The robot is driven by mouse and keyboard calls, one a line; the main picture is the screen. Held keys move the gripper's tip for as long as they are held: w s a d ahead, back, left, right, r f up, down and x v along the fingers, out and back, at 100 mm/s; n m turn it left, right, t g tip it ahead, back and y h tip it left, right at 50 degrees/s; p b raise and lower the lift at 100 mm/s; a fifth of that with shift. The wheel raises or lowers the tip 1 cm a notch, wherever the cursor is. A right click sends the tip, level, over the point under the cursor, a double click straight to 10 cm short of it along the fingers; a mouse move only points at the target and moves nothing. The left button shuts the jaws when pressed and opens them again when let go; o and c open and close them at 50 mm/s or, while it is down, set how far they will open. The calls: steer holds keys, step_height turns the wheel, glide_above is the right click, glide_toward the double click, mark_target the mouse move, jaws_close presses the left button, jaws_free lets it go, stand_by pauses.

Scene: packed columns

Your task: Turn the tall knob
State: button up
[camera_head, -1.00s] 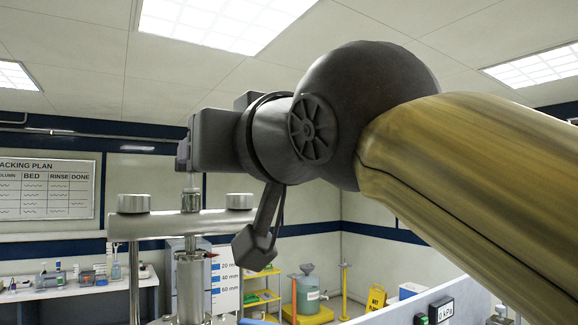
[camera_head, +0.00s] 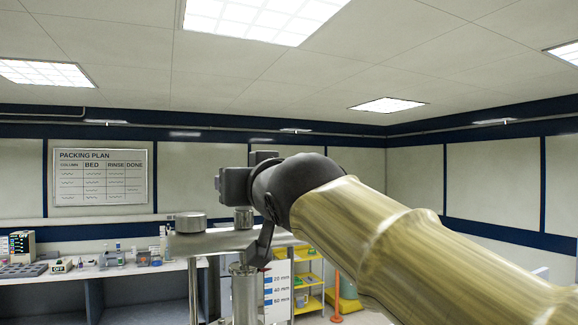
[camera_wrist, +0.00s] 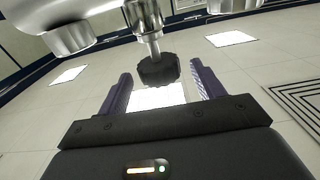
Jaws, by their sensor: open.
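In the wrist view a dark, ridged knob (camera_wrist: 158,70) sits on the end of a slim metal stem (camera_wrist: 148,22). My gripper (camera_wrist: 161,74) is open, its two purple fingers pointing towards the knob, one on each side. Gaps show between the knob and both fingers; how deep it lies between them I cannot tell. In the head view my gripper (camera_head: 222,184) is above the metal crossbar (camera_head: 208,244) of a column stand. The knob cannot be made out there.
A bench with lab items (camera_head: 120,262) runs along the back wall, and a yellow cart (camera_head: 308,285) stands behind. The space above is clear.

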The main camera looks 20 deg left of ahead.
steer(key=p+x, duration=0.1)
steer(key=x, duration=0.2)
steer(key=shift+w+a, duration=0.1)
steer(key=shift+w, duration=0.05)
steer(key=c, duration=1)
